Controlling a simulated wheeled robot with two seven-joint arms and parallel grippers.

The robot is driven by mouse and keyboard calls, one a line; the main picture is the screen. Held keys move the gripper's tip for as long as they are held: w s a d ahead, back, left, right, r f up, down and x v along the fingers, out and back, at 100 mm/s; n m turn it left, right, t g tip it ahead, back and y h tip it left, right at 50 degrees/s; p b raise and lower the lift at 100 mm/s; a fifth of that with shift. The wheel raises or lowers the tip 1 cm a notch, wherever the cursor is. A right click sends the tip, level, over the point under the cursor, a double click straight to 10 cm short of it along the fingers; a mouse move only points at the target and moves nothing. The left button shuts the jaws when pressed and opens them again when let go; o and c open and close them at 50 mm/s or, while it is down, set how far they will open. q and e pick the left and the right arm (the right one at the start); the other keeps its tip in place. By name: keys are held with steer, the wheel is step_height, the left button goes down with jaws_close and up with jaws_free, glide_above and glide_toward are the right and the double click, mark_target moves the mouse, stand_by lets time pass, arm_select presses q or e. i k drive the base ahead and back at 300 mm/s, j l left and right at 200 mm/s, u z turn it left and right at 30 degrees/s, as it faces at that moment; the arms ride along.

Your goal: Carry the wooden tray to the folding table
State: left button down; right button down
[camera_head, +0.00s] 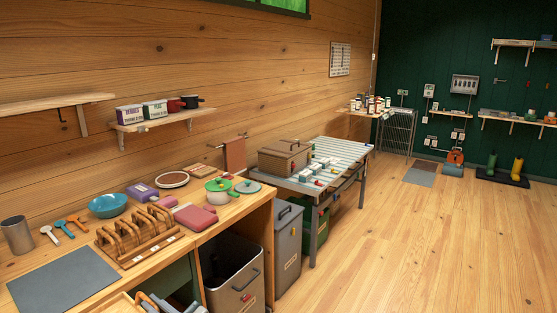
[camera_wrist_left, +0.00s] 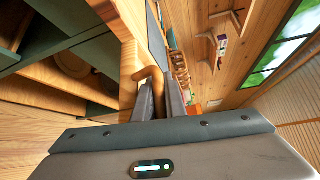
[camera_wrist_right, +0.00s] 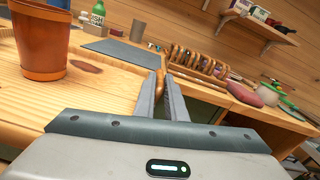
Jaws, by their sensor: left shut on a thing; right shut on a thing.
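The wooden tray (camera_head: 118,304) shows only as a pale edge at the bottom of the head view; most of it is out of frame. My right gripper (camera_head: 168,302) is at its right end. In the right wrist view its fingers (camera_wrist_right: 165,92) are shut on a wooden handle (camera_wrist_right: 161,67). My left gripper (camera_wrist_left: 160,100) shows in its own wrist view, shut on a curved wooden handle (camera_wrist_left: 150,74). The folding table (camera_head: 342,152), with a pale striped top and metal legs, stands beyond the counter.
The wooden counter (camera_head: 240,213) runs along the wall, with a grey mat (camera_head: 62,280), a wooden rack (camera_head: 136,236) and a green pot (camera_head: 219,190). Bins (camera_head: 234,270) stand below. A terracotta pot (camera_wrist_right: 42,40) shows in the right wrist view. The floor at right is clear.

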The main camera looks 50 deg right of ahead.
mark_target(336, 151)
steer(key=i+l, duration=0.1)
steer(key=l, duration=0.7)
steer(key=i+l, duration=0.1)
steer(key=l, duration=0.7)
steer(key=i+l, duration=0.1)
steer(key=l, duration=0.75)
steer(key=i+l, duration=0.1)
steer(key=l, duration=0.7)
steer(key=i+l, duration=0.1)
steer(key=l, duration=1.5)
steer(key=i+l, duration=0.15)
steer(key=l, duration=0.7)
steer(key=i+l, duration=0.1)
steer(key=l, duration=0.3)
steer(key=i+l, duration=0.1)
steer(key=l, duration=0.3)
steer(key=i+l, duration=0.15)
steer(key=l, duration=0.3)
steer(key=i+l, duration=0.1)
steer(key=l, duration=0.3)
steer(key=i+l, duration=0.1)
steer(key=l, duration=0.3)
